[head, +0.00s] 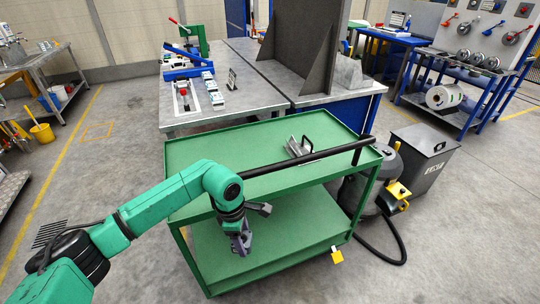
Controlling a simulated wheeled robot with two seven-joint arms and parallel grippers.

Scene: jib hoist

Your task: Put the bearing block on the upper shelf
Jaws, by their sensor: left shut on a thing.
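My left gripper (243,224) hangs at the end of my green arm, in front of the green cart. It is shut on a small purple-grey piece (241,244), which looks like the bearing block, though the gripper partly hides it. The piece shows against the cart's lower shelf (290,232), below the level of the upper shelf (215,152); whether it touches the lower shelf I cannot tell. The upper shelf carries a silver metal part with a black handle (299,148) right of its middle. My right gripper is not in view.
A black push bar (320,156) runs along the cart's near upper edge. A grey workbench (240,100) stands behind the cart. A vacuum with a black hose (388,236) and a grey bin (424,158) are at the right. The upper shelf's left part is clear.

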